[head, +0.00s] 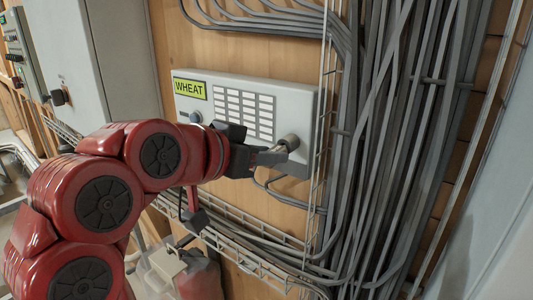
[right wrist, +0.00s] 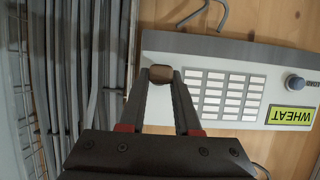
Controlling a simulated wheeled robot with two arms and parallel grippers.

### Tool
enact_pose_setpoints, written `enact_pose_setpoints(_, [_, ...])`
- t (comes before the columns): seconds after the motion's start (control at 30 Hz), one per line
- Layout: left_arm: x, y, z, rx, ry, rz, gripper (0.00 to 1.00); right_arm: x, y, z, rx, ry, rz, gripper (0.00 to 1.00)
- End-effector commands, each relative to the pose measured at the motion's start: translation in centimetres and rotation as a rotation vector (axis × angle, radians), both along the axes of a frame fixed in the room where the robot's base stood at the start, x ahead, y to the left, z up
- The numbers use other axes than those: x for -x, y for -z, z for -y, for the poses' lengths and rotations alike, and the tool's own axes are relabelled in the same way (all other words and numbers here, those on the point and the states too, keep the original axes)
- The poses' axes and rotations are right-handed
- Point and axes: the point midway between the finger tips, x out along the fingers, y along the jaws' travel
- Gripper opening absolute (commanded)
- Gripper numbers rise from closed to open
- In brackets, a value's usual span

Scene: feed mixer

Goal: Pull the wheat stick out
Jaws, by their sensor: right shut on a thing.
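The wheat panel (head: 225,85) is a pale grey box on the wooden wall with a yellow WHEAT label (head: 190,88). The wheat stick (head: 288,142) has a rounded grey-brown knob at the panel's lower right. My right gripper (head: 278,152) reaches it from the left and is shut on it. In the right wrist view the panel (right wrist: 215,48) appears upside down, and the stick's knob (right wrist: 161,74) sits between the fingertips of my right gripper (right wrist: 162,80). The stick's shaft is mostly hidden. My left gripper is not in view.
A bundle of grey cables (head: 375,150) and a wire cable tray (head: 322,110) run down just right of the panel. Another cable tray (head: 240,235) passes below. A grey cabinet (head: 95,60) stands to the left. The panel also carries rows of white labels and a blue button (head: 195,117).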

Motion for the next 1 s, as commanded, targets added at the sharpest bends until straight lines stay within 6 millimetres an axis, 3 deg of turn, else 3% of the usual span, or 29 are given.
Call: enact_pose_setpoints(1.0, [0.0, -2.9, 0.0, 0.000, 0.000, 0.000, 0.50, 2.2, -0.1, -1.7, 0.002, -0.001, 0.000, 0.00])
